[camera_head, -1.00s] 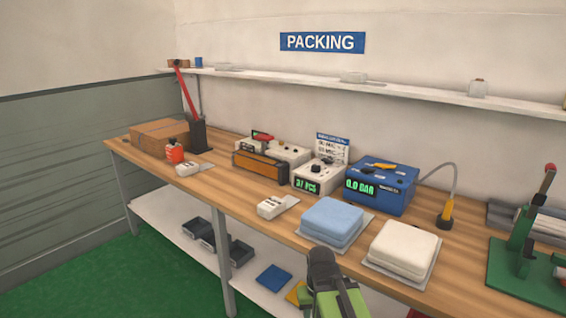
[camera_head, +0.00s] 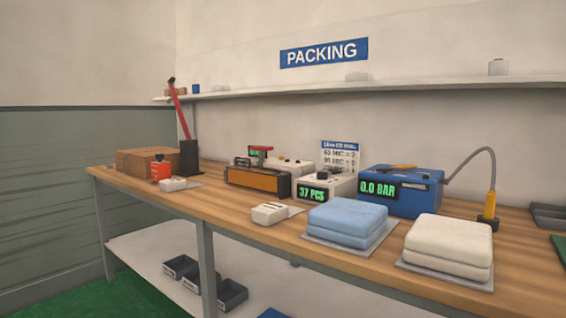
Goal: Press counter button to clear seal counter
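The counter is a white box (camera_head: 340,187) on the bench, with a green display (camera_head: 312,194) that reads 37 PCS. A small dark knob or button (camera_head: 322,175) shows on its top; I cannot tell which it is. The sealer with an orange-brown front (camera_head: 257,180) and a red handle (camera_head: 261,149) stands just left of the counter. My gripper is out of view, so its state and distance from the counter do not show.
A blue box (camera_head: 425,200) reading 0.0 BAR stands right of the counter. In front lie a folded blue mattress (camera_head: 345,217), a folded white mattress (camera_head: 447,240) and a small white device (camera_head: 270,214). The wooden bench (camera_head: 215,207) has bare strips along its front.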

